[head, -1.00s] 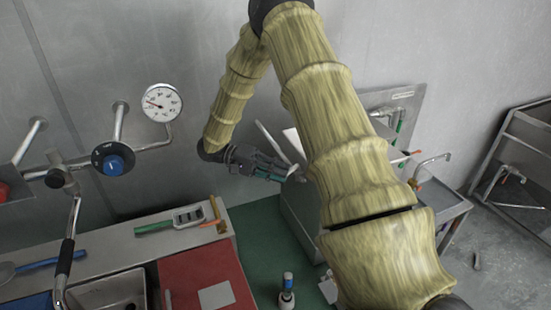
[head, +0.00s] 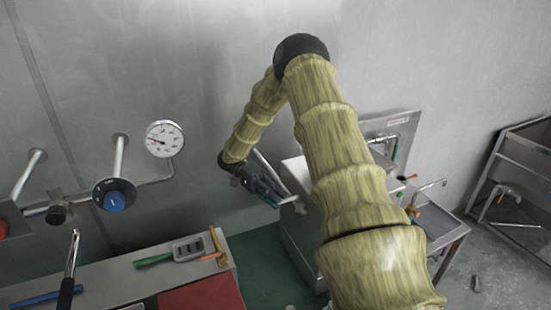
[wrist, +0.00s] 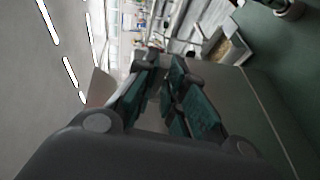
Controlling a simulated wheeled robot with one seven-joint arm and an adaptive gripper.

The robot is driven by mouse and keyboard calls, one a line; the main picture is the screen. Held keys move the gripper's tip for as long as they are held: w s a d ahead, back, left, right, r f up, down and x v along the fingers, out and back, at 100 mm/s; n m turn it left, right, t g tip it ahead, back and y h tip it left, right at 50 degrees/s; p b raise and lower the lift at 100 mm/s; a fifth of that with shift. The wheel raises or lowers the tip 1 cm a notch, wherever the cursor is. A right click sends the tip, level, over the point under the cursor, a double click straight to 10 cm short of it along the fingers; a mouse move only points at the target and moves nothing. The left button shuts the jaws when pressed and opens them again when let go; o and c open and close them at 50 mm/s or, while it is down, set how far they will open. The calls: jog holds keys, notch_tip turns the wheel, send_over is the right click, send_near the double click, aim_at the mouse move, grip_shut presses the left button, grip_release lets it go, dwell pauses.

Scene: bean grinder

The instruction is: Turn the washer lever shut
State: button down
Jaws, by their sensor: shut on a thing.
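The washer looks to be the grey metal box (head: 298,240), partly hidden behind my arm in the head view. My gripper (head: 277,198) is at its upper left side, with its fingertips beside a short pale bar end (head: 290,200), which seems to be the washer lever. The gripper is shut on this piece. In the wrist view, the green-padded fingers of my gripper (wrist: 168,78) reach forward; the held part is too dark and small to make out clearly between them.
A pressure gauge (head: 163,139) and a blue-knobbed valve (head: 115,198) are on wall pipes at left. A counter (head: 110,279) holds a green-handled tool (head: 153,260). A sink with a tap (head: 430,184) stands right of my arm.

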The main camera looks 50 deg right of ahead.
jog(key=c, duration=1.8)
grip_release()
jog(key=shift+d, duration=0.1)
jog(key=shift+o, duration=0.2)
jog(key=shift+w, duration=0.1)
jog(key=w+r, duration=0.1)
jog(key=w, duration=0.6)
jog(key=shift+d, duration=0.2)
jog(key=shift+w+r, duration=0.1)
jog(key=s+f, duration=0.1)
jog(key=s, duration=0.6)
jog(key=shift+a, duration=0.25)
jog(key=shift+s+f, duration=0.1)
